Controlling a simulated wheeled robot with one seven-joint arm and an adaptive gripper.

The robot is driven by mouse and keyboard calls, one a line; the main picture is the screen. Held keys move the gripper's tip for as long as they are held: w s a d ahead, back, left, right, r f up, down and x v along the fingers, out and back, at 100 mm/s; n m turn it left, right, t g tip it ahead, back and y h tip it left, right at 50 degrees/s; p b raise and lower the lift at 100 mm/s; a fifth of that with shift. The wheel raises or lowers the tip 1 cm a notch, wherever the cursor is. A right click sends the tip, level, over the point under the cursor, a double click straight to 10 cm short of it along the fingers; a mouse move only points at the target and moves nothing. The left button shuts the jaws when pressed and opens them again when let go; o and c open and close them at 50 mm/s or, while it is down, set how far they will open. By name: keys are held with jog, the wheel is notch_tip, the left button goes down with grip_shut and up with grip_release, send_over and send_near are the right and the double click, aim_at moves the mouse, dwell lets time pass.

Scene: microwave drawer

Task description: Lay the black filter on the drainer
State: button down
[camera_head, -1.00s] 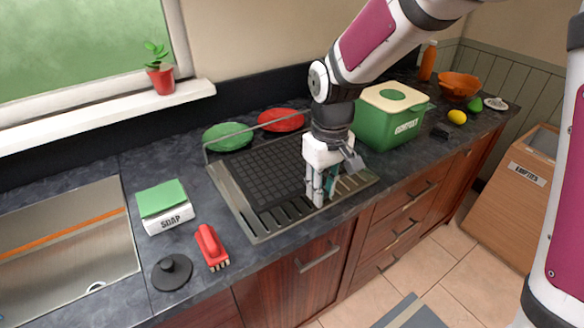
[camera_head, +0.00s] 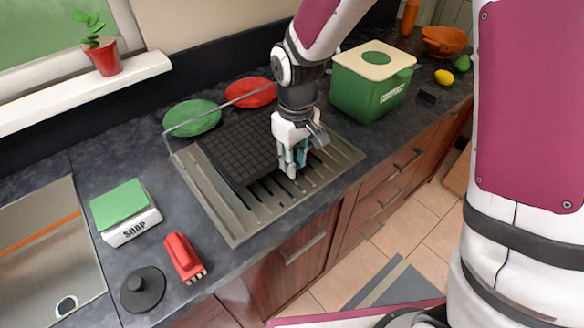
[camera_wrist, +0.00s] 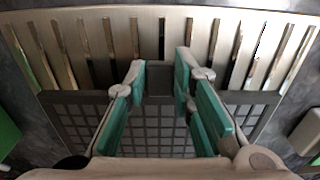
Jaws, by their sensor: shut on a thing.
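The black filter (camera_head: 238,152) is a dark gridded panel over the back part of the metal drainer (camera_head: 238,230). It also shows in the wrist view (camera_wrist: 75,126). My gripper (camera_head: 291,172) is at the filter's right side, with its teal-padded fingers (camera_wrist: 160,90) around a small tab at the filter's edge. The drainer's slats show bare along the front. The filter appears slightly raised at its front edge; I cannot tell whether it fully touches the drainer. My gripper hides part of its right end.
A green compost bin (camera_head: 370,85) stands to the right. A soap box (camera_head: 126,213), red brush (camera_head: 184,256) and black sink plug (camera_head: 143,289) lie to the left.

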aim_at(294, 181)
jog(key=shift+f, duration=1.95)
jog(key=c, duration=1.4)
grip_release()
jog(key=shift+f, duration=0.15)
jog(key=shift+o, duration=0.2)
